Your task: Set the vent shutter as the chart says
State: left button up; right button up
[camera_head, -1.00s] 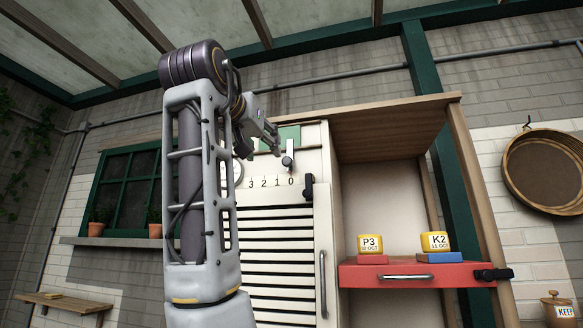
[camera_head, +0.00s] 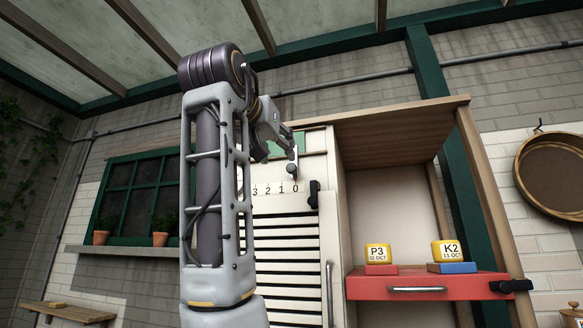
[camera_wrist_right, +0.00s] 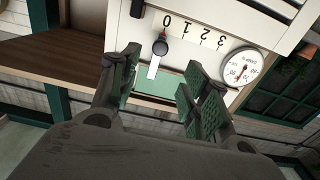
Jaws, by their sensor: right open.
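The vent shutter (camera_head: 280,243) is a white slatted panel on the cabinet's left front. Above it runs a scale (camera_head: 268,190) marked 3, 2, 1, 0. A dark round knob on a pale lever (camera_head: 291,170) stands by the 0; the right wrist view shows the knob (camera_wrist_right: 160,47) there upside down. My right gripper (camera_head: 284,143) is at the top of the panel, close to the lever. In the right wrist view its open fingers (camera_wrist_right: 158,77) lie on either side of the lever, apart from it. I cannot make out a chart. My left gripper is out of view.
A round gauge (camera_wrist_right: 243,68) sits beside the 3 end of the scale. A red drawer shelf (camera_head: 420,287) holds yellow blocks labelled P3 (camera_head: 377,252) and K2 (camera_head: 446,250). A black latch (camera_head: 314,193) and a vertical handle (camera_head: 329,290) stand at the panel's right edge.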

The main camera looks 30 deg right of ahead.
aim_at(291, 166)
jog(key=p+x, duration=0.3)
jog(key=x, duration=0.9)
jog(key=shift+w+d, duration=0.1)
jog(key=shift+w, duration=0.05)
jog(key=shift+c, duration=0.2)
grip_shut()
